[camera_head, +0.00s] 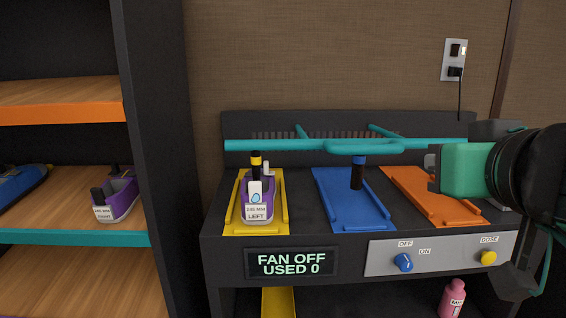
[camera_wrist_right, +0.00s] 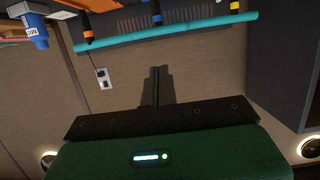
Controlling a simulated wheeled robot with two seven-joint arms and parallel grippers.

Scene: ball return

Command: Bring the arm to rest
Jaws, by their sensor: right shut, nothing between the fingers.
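My right gripper (camera_head: 434,172) is at the right of the head view, over the right end of the black bench and in front of the orange tray. Its green body and dark wrist hide part of the bench's back right. In the right wrist view my right gripper's dark fingers (camera_wrist_right: 156,88) are together, with nothing between them. My left gripper is in neither view.
The bench holds a yellow tray (camera_head: 280,210) with a purple carrier (camera_head: 258,212), a blue tray (camera_head: 340,205) with a dark bottle (camera_head: 357,175), and an orange tray (camera_head: 415,190). A teal rail (camera_head: 270,145) runs behind. A shelf (camera_head: 75,238) stands left.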

